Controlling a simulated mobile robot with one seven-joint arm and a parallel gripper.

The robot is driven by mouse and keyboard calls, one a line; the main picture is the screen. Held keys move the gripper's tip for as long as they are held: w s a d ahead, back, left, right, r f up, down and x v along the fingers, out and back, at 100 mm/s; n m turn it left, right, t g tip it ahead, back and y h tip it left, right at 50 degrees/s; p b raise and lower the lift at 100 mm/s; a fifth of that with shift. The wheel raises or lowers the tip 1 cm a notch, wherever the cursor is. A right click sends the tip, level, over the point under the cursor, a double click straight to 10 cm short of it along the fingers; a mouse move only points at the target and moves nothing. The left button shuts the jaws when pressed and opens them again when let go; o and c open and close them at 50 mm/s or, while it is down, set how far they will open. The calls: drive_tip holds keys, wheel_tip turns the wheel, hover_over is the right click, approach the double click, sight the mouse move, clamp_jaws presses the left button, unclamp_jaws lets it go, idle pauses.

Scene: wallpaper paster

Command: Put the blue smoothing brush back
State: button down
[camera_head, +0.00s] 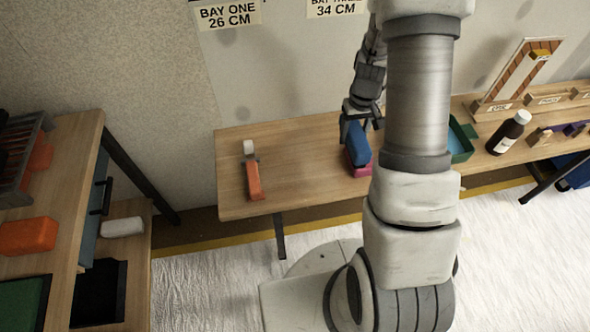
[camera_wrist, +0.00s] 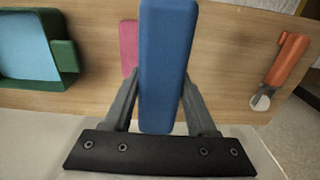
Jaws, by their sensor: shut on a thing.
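The blue smoothing brush (camera_head: 357,144) is a blue block held in my gripper (camera_head: 360,122) above the middle of the wooden wall table (camera_head: 300,150). In the wrist view the blue brush (camera_wrist: 167,60) stands lengthwise between the two fingers of my gripper (camera_wrist: 163,100), which are shut on it. A pink block (camera_head: 357,166) is below and behind the brush, largely hidden; it also shows in the wrist view (camera_wrist: 129,48). I cannot tell whether the brush touches it.
An orange-handled tool with a white roller end (camera_head: 253,178) lies on the table's left part. Bare tabletop lies between the orange tool and the brush. An orange block (camera_head: 28,236) is on the left bench.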

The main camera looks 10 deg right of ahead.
drive_tip(key=shift+s+a, duration=0.2)
drive_tip(key=shift+a, duration=0.05)
drive_tip(key=w+a+f, duration=0.1)
drive_tip(key=a+f, duration=0.1)
drive_tip(key=a, duration=0.1)
drive_tip(key=a+f+b, duration=0.1)
drive_tip(key=a+f, duration=0.1)
drive_tip(key=a, duration=0.2)
drive_tip(key=w+a+f+b, duration=0.1)
drive_tip(key=a+f, duration=0.2)
drive_tip(key=a, duration=0.1)
drive_tip(key=shift+w+a, duration=0.15)
drive_tip(key=shift+w, duration=0.2)
wheel_tip(320, 180, down, 4)
drive_tip(key=shift+r+b, duration=0.1)
drive_tip(key=shift+b, duration=0.6)
drive_tip(key=shift+c, duration=1)
unclamp_jaws()
